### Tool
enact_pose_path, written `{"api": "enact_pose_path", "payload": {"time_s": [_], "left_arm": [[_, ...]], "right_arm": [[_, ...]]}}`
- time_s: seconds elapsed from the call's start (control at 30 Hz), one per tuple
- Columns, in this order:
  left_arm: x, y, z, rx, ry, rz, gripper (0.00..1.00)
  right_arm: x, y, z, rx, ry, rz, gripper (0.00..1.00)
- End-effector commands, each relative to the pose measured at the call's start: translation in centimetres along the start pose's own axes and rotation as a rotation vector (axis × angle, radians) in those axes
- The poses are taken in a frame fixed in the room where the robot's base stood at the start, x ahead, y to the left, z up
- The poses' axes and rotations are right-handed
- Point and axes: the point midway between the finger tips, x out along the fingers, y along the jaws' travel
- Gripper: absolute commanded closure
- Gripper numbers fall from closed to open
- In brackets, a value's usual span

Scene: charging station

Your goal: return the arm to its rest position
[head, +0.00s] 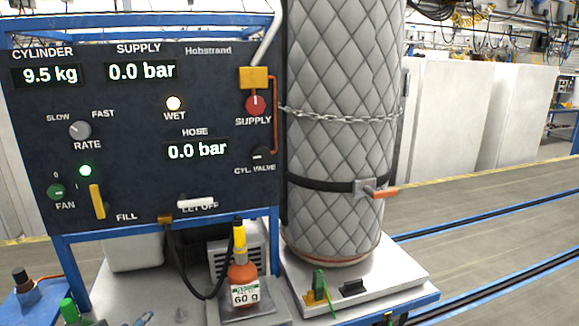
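Neither of my grippers nor my arms can be made out in the head view. The dark control panel (120,120) stands on a blue frame at the left. Its displays read cylinder 9.5 kg, supply 0.0 bar and hose 0.0 bar. The wet lamp (173,103) and the lamp above the fan switch (85,170) are lit. A black hose (178,265) hangs from the panel towards the bottle.
A tall quilted grey cylinder (340,130) stands right of the panel, held by a chain (335,115) and a black strap (320,184).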

Motion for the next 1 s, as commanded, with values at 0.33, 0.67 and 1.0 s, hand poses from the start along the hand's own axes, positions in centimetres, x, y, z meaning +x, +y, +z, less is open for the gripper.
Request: {"api": "enact_pose_path", "payload": {"time_s": [0.33,0.67,1.0], "left_arm": [[-9.4,8.8,18.4,0.119,-0.42,0.15,0.54],[-17.4,12.1,26.0,0.165,-0.641,0.241,0.54],[-14.2,14.0,32.8,0.18,-0.711,0.262,0.54]], "right_arm": [[0.0,0.0,0.0,0.0,0.0,0.0,0.5],[0.0,0.0,0.0,0.0,0.0,0.0,0.5],[0.5,-0.1,0.1,0.0,-0.001,0.0,0.5]]}}
